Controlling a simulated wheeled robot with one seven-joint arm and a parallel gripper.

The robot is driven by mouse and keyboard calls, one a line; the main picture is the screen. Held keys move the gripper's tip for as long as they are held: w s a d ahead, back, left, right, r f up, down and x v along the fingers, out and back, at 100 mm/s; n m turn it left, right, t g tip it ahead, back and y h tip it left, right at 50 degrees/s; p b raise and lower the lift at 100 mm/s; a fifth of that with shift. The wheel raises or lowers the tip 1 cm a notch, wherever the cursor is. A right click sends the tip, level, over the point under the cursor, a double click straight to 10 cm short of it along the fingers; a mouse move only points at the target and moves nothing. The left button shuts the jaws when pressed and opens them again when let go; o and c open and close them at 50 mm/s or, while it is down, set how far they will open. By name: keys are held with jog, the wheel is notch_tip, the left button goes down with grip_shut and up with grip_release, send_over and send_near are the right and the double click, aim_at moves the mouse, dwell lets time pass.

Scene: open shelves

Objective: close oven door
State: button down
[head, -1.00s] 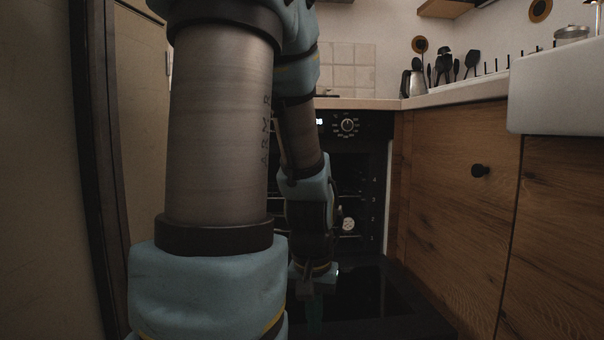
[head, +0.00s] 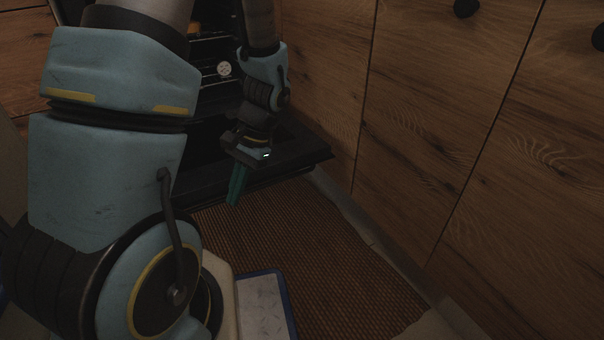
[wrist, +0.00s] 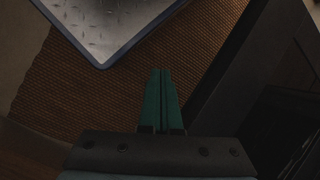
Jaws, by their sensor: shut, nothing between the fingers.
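The oven door (head: 298,148) is folded down, a dark panel reaching out from the oven low above the floor. The oven's inside (head: 217,66) shows behind it, with racks and a round white light or dial. My gripper (head: 236,188) points down, in front of the door's outer edge in the head view; I cannot tell if it touches. Its green fingers are shut and empty, also in the wrist view (wrist: 161,100). In the wrist view the door (wrist: 262,65) is a dark slab to the right of the fingers, with a gap visible. My arm hides the door's left part.
Wooden cabinet fronts (head: 440,120) with dark knobs stand close to the right of the door. A brown woven mat (head: 310,250) covers the floor in front. A metal plate with a blue edge (wrist: 100,25), likely my base, lies over the mat.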

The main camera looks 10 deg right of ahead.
jog(key=w+d+f+m+t+y, duration=0.3)
jog(key=d+f+m+t+y, duration=0.45)
jog(key=f+m, duration=0.3)
jog(key=d+f+m+t+h, duration=0.4)
jog(key=d+m+t+h, duration=0.3)
jog(key=d+m+t, duration=0.65)
jog(key=w+a+r+b, duration=0.3)
jog(key=w+r, duration=0.3)
jog(key=w, duration=0.3)
jog(key=shift+t+b, duration=0.4)
jog(key=shift+b, duration=0.4)
jog(key=shift+r, duration=0.1)
